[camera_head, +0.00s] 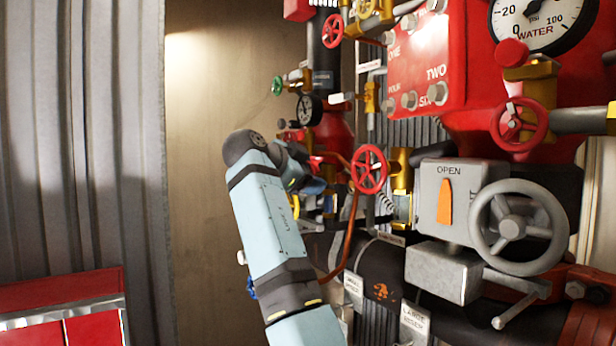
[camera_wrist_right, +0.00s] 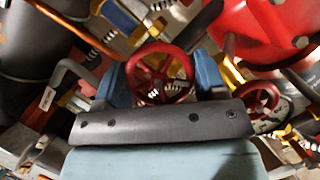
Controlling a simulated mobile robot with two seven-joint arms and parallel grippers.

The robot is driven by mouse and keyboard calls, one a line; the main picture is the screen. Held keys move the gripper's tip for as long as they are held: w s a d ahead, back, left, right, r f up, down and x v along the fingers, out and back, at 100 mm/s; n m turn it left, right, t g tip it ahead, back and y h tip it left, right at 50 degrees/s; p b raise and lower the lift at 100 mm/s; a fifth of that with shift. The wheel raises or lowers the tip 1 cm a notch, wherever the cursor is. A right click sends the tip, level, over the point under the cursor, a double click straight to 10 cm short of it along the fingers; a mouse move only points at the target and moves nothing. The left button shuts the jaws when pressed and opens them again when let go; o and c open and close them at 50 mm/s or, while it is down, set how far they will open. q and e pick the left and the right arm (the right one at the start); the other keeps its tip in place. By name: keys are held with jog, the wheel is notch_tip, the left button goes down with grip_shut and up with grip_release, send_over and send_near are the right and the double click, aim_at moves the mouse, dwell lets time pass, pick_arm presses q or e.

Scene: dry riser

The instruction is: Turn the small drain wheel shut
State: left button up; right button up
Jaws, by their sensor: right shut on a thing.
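My right arm rises from the bottom of the head view and bends at a dark joint, and its gripper (camera_head: 303,181) reaches in among the pipes left of a red wheel. In the right wrist view, a small red handwheel with spokes (camera_wrist_right: 160,72) sits between the two blue fingers of the right gripper (camera_wrist_right: 162,82). The fingers are shut on this wheel, one on each side. The head view does not clearly show this wheel, as my arm and the pipework crowd that spot. My left gripper is in neither view.
Another red handwheel (camera_head: 369,169) stands just right of my gripper. A large grey handwheel (camera_head: 510,227) and a box marked OPEN with an orange pointer (camera_head: 445,203) are farther right. A red cabinet (camera_head: 70,300) is at lower left. The beige wall area left of my arm is clear.

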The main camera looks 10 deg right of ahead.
jog(key=o, duration=0.9)
jog(key=shift+r, duration=0.1)
